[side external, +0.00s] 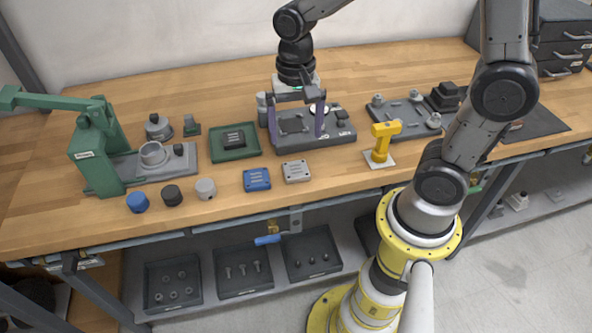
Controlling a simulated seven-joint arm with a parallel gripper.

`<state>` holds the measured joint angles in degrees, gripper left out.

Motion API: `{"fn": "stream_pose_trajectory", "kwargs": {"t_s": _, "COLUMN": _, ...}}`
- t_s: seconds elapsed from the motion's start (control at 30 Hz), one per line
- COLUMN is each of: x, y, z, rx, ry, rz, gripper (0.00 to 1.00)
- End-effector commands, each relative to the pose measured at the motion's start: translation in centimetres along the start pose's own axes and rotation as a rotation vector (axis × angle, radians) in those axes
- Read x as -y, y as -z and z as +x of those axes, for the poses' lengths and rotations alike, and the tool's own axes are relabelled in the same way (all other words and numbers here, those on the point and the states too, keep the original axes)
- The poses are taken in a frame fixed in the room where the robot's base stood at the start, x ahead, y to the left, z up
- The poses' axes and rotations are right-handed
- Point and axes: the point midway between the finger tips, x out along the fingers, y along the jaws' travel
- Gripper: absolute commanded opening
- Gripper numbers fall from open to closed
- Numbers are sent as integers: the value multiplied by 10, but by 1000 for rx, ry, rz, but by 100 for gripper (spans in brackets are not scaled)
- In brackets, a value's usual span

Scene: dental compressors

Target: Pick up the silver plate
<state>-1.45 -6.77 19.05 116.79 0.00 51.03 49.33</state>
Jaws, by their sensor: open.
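The silver plate (296,171), a small light-grey block with dark marks on its top, lies flat on the wooden bench near the front edge. It is just right of a similar blue plate (257,179). My gripper (296,136) points down over the dark grey fixture (338,139) behind the silver plate. Its two purple fingers are spread wide with nothing visibly held between them. The gripper is apart from the silver plate. The fingers hide part of the fixture, and I cannot tell whether their tips touch it.
A green tray (258,151) with a dark block stands left of the fixture. A yellow tool (382,139) stands upright to the right. A green press (95,150) and blue, black and grey caps (205,188) are at left. Bench (330,184) is clear around the silver plate's right.

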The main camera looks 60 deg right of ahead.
Motion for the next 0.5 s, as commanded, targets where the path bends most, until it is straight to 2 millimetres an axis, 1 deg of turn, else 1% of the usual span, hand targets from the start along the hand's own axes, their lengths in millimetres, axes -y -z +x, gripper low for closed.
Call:
{"fn": "stream_pose_trajectory", "kwargs": {"t_s": 0.03, "x": -1, "y": -1, "z": 11, "rx": 4, "ry": -4, "rz": 0, "gripper": 100}}
{"fn": "stream_pose_trajectory", "kwargs": {"t_s": 0.1, "x": -1, "y": -1, "z": 24, "rx": 4, "ry": -5, "rz": 0, "gripper": 100}}
{"fn": "stream_pose_trajectory", "kwargs": {"t_s": 0.2, "x": 0, "y": 0, "z": 38, "rx": 2, "ry": -3, "rz": -1, "gripper": 100}}
{"fn": "stream_pose_trajectory", "kwargs": {"t_s": 0.5, "x": -1, "y": 0, "z": 61, "rx": 1, "ry": -1, "rz": -1, "gripper": 100}}
